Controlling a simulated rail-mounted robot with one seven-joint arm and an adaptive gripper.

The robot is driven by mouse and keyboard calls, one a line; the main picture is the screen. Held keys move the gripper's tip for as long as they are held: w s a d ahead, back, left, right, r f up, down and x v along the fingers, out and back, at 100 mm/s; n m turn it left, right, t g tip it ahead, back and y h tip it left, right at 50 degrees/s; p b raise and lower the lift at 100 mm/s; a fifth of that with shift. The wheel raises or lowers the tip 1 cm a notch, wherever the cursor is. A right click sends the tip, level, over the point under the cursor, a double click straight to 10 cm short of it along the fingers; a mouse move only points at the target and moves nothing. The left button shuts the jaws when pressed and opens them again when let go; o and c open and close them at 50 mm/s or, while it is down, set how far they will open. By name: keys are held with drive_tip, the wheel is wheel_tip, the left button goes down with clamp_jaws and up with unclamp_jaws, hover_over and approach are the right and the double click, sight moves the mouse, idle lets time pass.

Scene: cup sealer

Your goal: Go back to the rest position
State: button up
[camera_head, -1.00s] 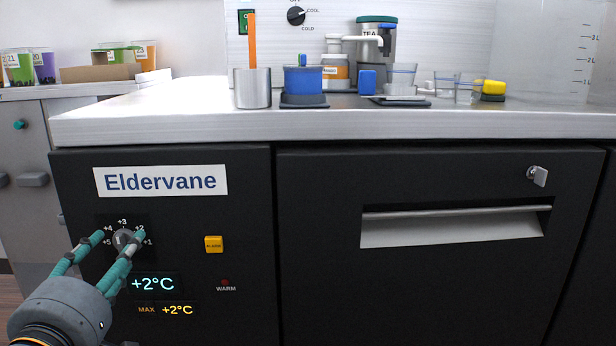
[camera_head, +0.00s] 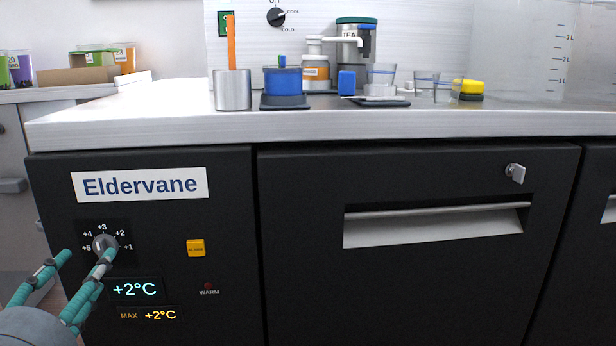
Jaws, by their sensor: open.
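My gripper (camera_head: 88,255) is at the lower left in the head view, in front of the dark cabinet panel. Its two teal fingers are spread apart with nothing between them. The grey dial (camera_head: 104,245), marked +1 to +5, is just beyond the right fingertip, which overlaps its lower edge in the picture. I cannot tell whether that fingertip touches it. Below the dial a display (camera_head: 135,290) reads +2°C, and a MAX display (camera_head: 160,315) also reads +2°C.
The counter (camera_head: 320,124) carries a steel cup (camera_head: 232,92) with an orange stick, a blue pot (camera_head: 283,82), a tea dispenser (camera_head: 356,60) and clear cups (camera_head: 425,85). A drawer handle (camera_head: 437,226) and a key (camera_head: 515,172) are on the front. An orange button (camera_head: 196,248) is right of the dial.

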sight(100, 254)
drive_tip(key=s+d, duration=0.1)
drive_tip(key=s, duration=0.5)
drive_tip(key=w, duration=0.3)
drive_tip(key=w+a, duration=0.1)
drive_tip(key=w, duration=0.6)
drive_tip(key=shift+w+a, duration=0.25)
drive_tip(key=shift+w, duration=0.15)
drive_tip(key=m+b, duration=0.3)
drive_tip(key=m, duration=0.4)
drive_tip(key=m+b, duration=0.4)
drive_tip(key=m, duration=0.4)
drive_tip(key=shift+w+a+f+m+b, duration=0.1)
drive_tip(key=shift+w+a+m+b, duration=0.05)
drive_tip(key=shift+m+b, duration=0.15)
drive_tip(key=m, duration=0.3)
drive_tip(key=shift+m, duration=0.6)
